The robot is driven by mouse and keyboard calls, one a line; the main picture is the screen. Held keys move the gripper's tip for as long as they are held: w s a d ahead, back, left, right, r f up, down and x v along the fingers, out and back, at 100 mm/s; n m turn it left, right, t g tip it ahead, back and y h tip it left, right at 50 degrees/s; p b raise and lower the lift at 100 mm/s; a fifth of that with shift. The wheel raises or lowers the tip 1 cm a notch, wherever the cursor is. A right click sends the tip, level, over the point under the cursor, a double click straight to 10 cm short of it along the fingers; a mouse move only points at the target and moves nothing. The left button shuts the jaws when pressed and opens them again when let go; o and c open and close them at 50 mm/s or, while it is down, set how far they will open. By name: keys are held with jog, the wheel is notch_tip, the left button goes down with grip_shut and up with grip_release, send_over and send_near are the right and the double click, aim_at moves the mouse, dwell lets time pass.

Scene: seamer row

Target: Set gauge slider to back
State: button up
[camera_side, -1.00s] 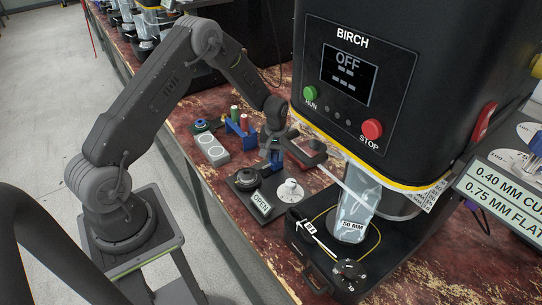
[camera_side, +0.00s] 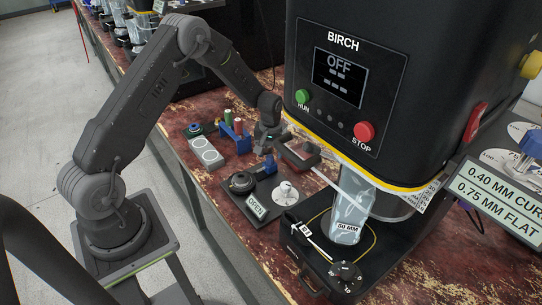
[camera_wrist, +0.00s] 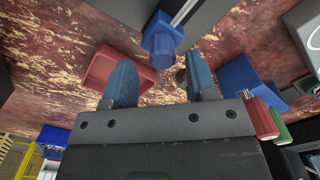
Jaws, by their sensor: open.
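A blue knob (camera_wrist: 163,42) sits on a light slotted rail at the edge of a dark plate at the top of the wrist view; it looks like the gauge slider. In the side view a small blue block (camera_side: 270,164), likely the same knob, stands at the far end of the dark plate with the OPEN label. My gripper (camera_wrist: 160,82) is open, its two blue fingers apart with nothing between them. In the side view my gripper (camera_side: 266,143) hangs just above the blue block. No front or back mark on the rail can be read.
A blue rack (camera_side: 235,133) with red and green spools stands on the left, beside a grey plate (camera_side: 207,153). A black round knob (camera_side: 241,182) sits in front.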

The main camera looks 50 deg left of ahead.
notch_tip(320, 180, up, 11)
jog(key=shift+r, duration=0.2)
dwell(0.3)
notch_tip(320, 180, up, 8)
jog(key=r+m+t, duration=0.1)
jog(key=m, duration=0.1)
send_over(271, 156)
jog(key=s+d, duration=0.3)
jog(key=d, duration=0.1)
jog(key=s+d+r+m+t, duration=0.2)
jog(key=s+d+r, duration=0.3)
jog(key=s+r, duration=0.2)
jog(key=s+d+r+m+t, duration=0.1)
jog(key=s+d+m, duration=0.1)
jog(key=s, duration=0.6)
jog(key=s+d+r+m+t, duration=0.1)
jog(key=s+d+m, duration=0.2)
jog(key=s, duration=0.5)
jog(key=shift+s+d+r+t, duration=0.25)
jog(key=shift+d+r+t, duration=0.1)
jog(key=shift+d, duration=0.45)
